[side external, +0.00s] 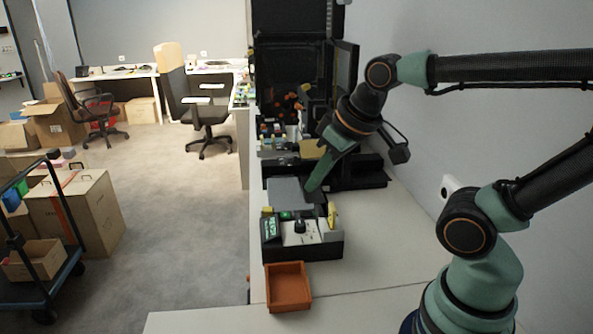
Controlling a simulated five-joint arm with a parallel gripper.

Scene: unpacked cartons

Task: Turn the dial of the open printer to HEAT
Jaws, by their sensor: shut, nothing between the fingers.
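A small black machine (329,250) stands on the bench, with a black dial (300,226) on a white top panel and a small green-lit screen (271,229) at its left. The dial's markings are too small to read. A grey plate (289,192) sits at its back. A tall black open-fronted cabinet (285,50) with an open door (345,78) stands further back; I cannot tell which one is the printer. My gripper (309,188) is shut and empty, pointing down at the right edge of the grey plate, behind and above the dial. Contact is unclear.
An orange-brown tray (288,302) stands in front of the small machine. A yellow piece (332,215) is at the machine's right side. Black low parts (355,175) lie behind my gripper. The bench (385,250) is clear to the right, by the wall.

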